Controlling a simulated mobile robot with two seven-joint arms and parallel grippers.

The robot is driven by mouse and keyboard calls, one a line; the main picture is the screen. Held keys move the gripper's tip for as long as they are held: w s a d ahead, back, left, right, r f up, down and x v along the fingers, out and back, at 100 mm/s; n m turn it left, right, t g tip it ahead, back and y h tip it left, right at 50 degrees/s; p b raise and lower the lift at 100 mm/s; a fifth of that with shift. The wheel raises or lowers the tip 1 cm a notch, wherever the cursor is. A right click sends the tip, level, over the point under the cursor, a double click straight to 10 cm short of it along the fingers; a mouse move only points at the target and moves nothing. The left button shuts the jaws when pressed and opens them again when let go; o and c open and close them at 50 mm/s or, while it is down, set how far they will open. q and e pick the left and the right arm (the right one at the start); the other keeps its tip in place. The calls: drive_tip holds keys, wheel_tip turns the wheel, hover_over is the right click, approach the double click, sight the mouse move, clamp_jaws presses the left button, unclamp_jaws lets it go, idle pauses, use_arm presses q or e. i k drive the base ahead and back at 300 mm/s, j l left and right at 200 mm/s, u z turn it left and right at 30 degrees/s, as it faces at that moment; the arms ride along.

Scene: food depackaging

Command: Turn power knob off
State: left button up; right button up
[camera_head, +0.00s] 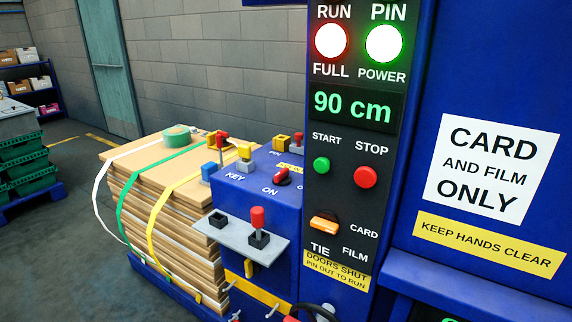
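A small red knob (283,177) sits on the sloped top of a blue control box (255,205). The label "ON" is at its lower left, and a second label, partly cut off by the panel and starting with "O", is at its right. Which label the knob points at is too small to tell. On the tall dark panel (345,155), the light above "POWER" (384,43) glows white with a green rim. The light above "FULL" (331,41) glows with a red rim. The display reads "90 cm". Neither of my grippers is in view.
An orange selector (324,223), a green START button (321,165) and a red STOP button (365,177) are on the panel. A red-handled lever (257,218) stands on a grey bracket at the box's front. A strapped cardboard stack (150,205) is left of the box.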

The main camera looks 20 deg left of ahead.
sight(281, 178)
drive_tip(key=j+z, duration=0.25)
drive_tip(key=j, duration=0.65)
drive_tip(key=j+z, duration=0.2)
drive_tip(key=j, duration=1.65)
drive_tip(key=k, duration=0.05)
